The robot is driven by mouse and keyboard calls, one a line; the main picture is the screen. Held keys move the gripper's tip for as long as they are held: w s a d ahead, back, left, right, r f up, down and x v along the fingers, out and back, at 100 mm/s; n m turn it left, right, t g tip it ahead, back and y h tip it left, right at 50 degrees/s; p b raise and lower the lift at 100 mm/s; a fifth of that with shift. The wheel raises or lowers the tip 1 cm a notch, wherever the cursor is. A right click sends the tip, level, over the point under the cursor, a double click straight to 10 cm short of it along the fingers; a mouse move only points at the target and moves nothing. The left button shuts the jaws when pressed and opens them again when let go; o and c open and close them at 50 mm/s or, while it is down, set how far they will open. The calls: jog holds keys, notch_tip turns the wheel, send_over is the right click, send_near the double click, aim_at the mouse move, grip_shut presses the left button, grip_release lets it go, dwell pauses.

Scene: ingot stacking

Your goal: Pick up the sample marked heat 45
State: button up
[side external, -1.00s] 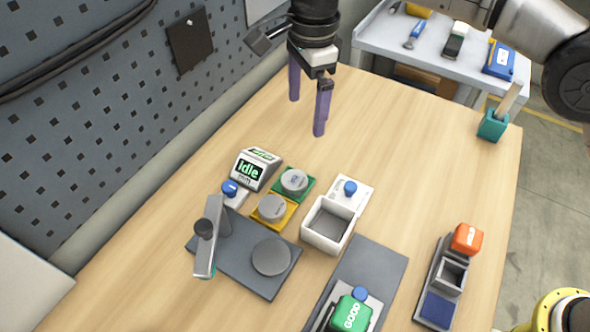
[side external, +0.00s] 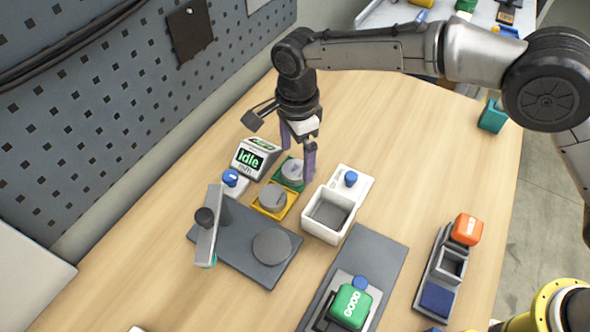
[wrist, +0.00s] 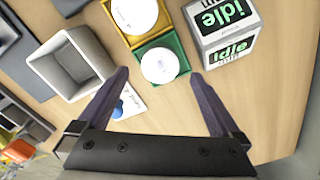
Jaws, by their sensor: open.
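A grey round sample sits on a green square tray (side external: 280,180); this green-tray sample (side external: 293,171) shows pale in the wrist view (wrist: 160,65). A second grey round sample (side external: 272,198) sits on a yellow square tray (side external: 262,211), also seen in the wrist view (wrist: 135,14). I cannot read a heat number on either. My gripper (side external: 298,164) points down, open, at the green-tray sample. In the wrist view its purple fingertips (wrist: 158,75) lie to either side of that sample, with nothing held. In the side view the right finger partly covers the tray's edge.
A dark plate (side external: 232,255) with a grey disc (side external: 271,246) and upright post (side external: 207,240) lies in front. Clear tabletop (side external: 420,140) lies right.

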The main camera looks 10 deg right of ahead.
aim_at(295, 172)
jog(key=shift+f, duration=1.4)
jog(key=shift+c, duration=0.3)
jog(key=c, duration=1.5)
jog(key=shift+r, duration=0.15)
